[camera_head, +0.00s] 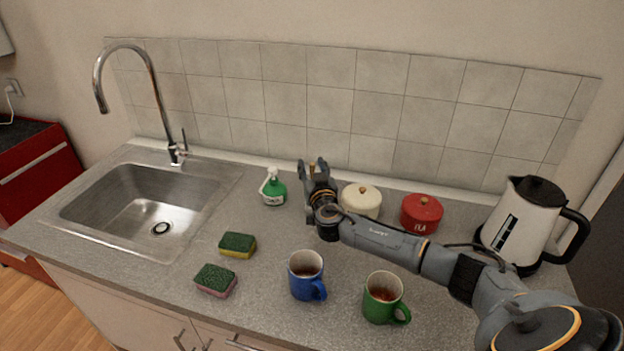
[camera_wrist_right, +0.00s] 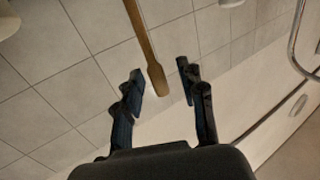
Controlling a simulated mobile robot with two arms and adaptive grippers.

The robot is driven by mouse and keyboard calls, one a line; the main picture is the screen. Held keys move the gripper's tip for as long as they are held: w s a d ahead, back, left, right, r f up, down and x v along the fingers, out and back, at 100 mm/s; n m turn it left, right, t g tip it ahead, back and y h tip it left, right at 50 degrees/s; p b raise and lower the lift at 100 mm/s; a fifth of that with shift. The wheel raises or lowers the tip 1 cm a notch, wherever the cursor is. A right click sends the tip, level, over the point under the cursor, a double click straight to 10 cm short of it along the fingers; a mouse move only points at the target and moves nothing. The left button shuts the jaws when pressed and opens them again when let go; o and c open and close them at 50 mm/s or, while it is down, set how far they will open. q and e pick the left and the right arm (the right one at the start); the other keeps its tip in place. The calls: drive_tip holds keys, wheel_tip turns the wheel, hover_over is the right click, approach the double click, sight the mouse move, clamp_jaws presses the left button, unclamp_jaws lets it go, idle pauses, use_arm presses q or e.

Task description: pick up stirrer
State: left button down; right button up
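The stirrer is a light brown wooden stick (camera_wrist_right: 147,50) in the right wrist view. It comes in from the top edge, and its rounded end lies in the gap between the fingers of my right gripper (camera_wrist_right: 160,84). The fingers stand apart on both sides, with a visible gap to the stick. In the head view my right gripper (camera_head: 313,166) is above the back of the counter, left of the cream pot; a small brown bit shows between its fingers. The stirrer's other end and what it stands in are hidden. My left gripper is not in view.
A green spray bottle (camera_head: 273,188) stands left of my gripper. A cream pot (camera_head: 362,202) and a red pot (camera_head: 421,214) stand right. Blue (camera_head: 304,282) and green (camera_head: 379,305) mugs, two sponges (camera_head: 237,243) and a kettle (camera_head: 521,225) share the counter. The sink (camera_head: 140,205) is left.

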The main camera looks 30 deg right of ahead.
clamp_jaws()
idle(0.3)
